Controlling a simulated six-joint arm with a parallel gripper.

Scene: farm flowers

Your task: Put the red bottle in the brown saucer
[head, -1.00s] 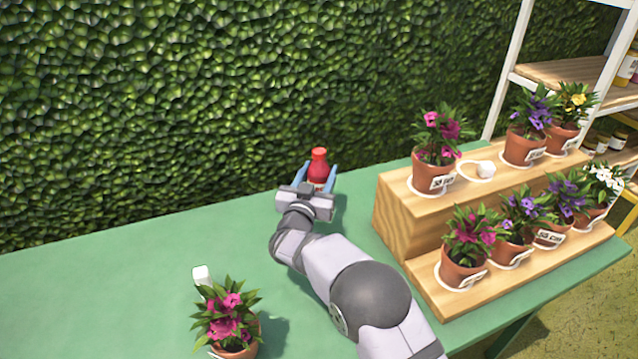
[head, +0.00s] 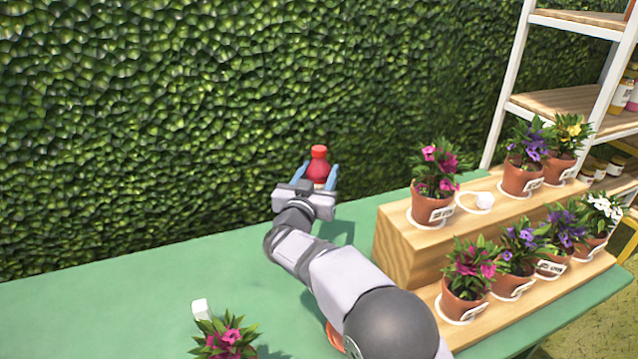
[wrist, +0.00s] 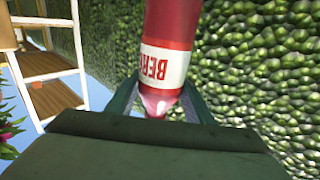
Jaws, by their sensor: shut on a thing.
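The red bottle (head: 318,167) is upright between the blue fingers of my gripper (head: 318,177), which is shut on it. It is held above the far part of the green table, with the hedge behind it. In the wrist view the bottle (wrist: 167,30) shows close up, with a white label, between the two fingers (wrist: 163,105). A brown-orange rim (head: 334,337) shows beside my arm at the bottom of the head view. It may be the brown saucer; my arm hides most of it.
A stepped wooden stand (head: 400,250) with several potted flowers is to the right. A white block (head: 201,309) and a pink flower plant (head: 225,342) are at the lower left. The left of the green table (head: 110,310) is clear. A white shelf (head: 560,103) stands at the back right.

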